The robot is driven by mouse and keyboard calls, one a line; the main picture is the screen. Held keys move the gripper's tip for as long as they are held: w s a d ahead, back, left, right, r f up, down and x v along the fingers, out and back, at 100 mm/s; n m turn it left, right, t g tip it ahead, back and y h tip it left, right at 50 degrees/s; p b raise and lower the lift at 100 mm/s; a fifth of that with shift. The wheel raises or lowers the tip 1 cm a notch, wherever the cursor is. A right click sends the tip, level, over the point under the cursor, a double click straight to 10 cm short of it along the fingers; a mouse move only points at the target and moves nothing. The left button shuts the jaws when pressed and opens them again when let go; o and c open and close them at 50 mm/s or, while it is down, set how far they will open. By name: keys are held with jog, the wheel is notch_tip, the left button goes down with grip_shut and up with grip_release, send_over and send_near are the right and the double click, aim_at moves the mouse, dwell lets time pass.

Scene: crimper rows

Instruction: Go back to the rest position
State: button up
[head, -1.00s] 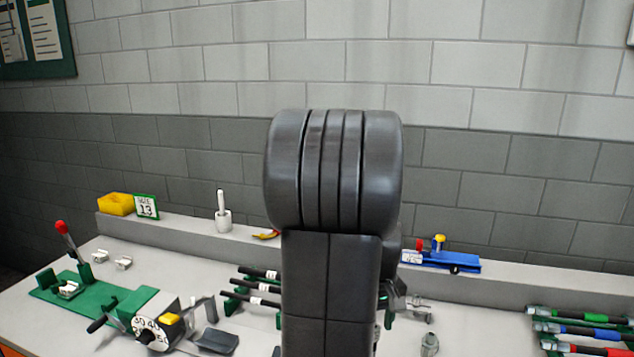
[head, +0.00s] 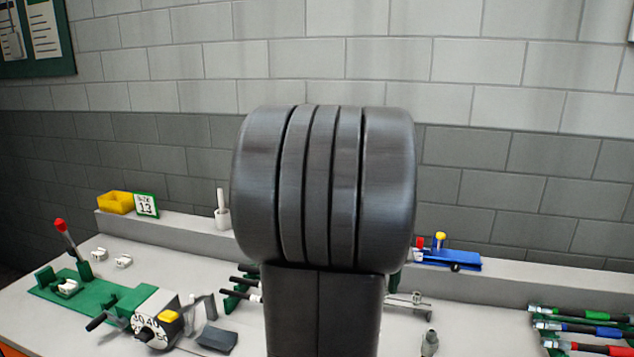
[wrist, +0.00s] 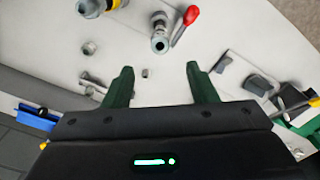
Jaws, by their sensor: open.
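My gripper (wrist: 160,70) shows in the wrist view with its two dark green fingers apart. Nothing is held between them. It is above the pale bench top (wrist: 215,30), and a small grey fitting (wrist: 145,73) shows in the gap between the fingers, apart from them. In the head view my dark arm stands upright in the middle and hides the centre of the bench; the gripper itself is not seen there.
In the head view, a green fixture (head: 85,298) with a red-tipped lever and a dial device (head: 155,328) stand left. Coloured-grip tools (head: 590,330) lie right. A yellow bin (head: 115,202) and a blue tool (head: 450,259) sit on the back ledge. The red-handled tool (wrist: 190,15) shows in the wrist view.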

notch_tip(320, 180, down, 9)
jog(key=shift+f, duration=0.15)
jog(key=shift+r+p, duration=0.2)
jog(key=shift+p, duration=0.5)
notch_tip(320, 180, up, 6)
jog(key=p, duration=0.3)
jog(key=shift+f, duration=0.2)
